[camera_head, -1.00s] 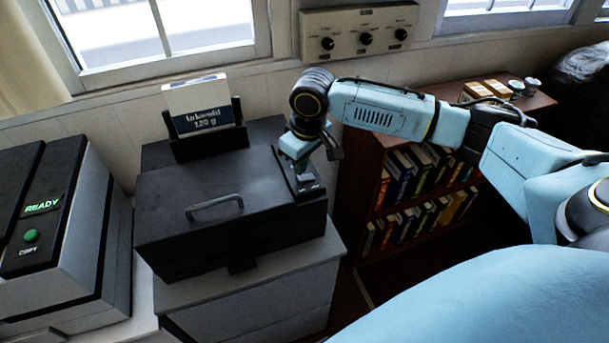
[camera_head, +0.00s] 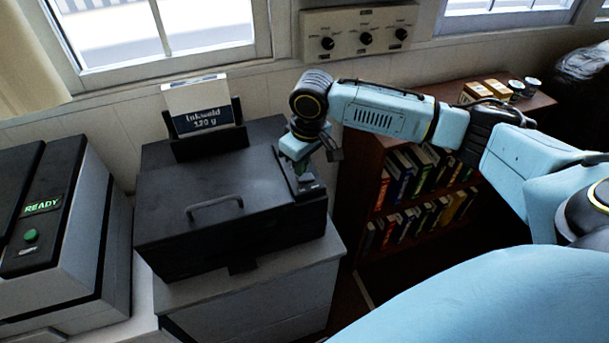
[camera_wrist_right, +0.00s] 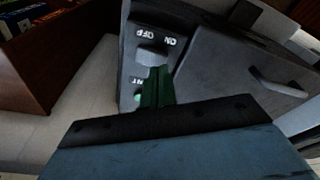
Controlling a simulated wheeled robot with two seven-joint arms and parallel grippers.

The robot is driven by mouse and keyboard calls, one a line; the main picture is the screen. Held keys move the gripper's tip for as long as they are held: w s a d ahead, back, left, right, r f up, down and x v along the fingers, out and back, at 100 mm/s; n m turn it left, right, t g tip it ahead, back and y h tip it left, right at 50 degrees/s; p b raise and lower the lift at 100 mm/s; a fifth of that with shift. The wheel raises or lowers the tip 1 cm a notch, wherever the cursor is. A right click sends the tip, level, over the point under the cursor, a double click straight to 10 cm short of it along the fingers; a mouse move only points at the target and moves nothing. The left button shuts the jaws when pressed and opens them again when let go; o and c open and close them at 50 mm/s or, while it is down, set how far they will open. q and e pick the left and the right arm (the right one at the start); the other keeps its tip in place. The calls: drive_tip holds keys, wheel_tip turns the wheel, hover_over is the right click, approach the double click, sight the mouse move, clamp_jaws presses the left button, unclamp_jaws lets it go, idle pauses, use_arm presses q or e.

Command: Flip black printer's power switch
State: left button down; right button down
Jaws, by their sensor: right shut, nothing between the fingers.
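The black printer (camera_head: 215,215) stands on a grey cabinet, with a handle on its lid and a narrow control panel on its right side. In the right wrist view, the power switch (camera_wrist_right: 152,54) is a grey piece on that panel under upside-down ON and OFF labels. I cannot tell which way it is set. My right gripper (camera_head: 301,170) is over the panel, shut and empty. Its green fingers (camera_wrist_right: 157,72) point at the switch, with their tips at its lower edge in the wrist view. Contact is unclear. My left gripper is not in view.
A green button (camera_wrist_right: 137,97) sits near the switch. A paper pack (camera_head: 205,115) stands in the printer's rear feed. A grey-and-black machine with a READY display (camera_head: 42,205) is at left. A bookshelf (camera_head: 400,150) is at right. A three-knob wall panel (camera_head: 350,45) is behind.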

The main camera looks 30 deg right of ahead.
drive_tip(key=shift+s+f, duration=0.1)
drive_tip(key=shift+f, duration=0.75)
idle(0.3)
wheel_tip(320, 180, up, 7)
drive_tip(key=p, duration=0.9)
idle(0.5)
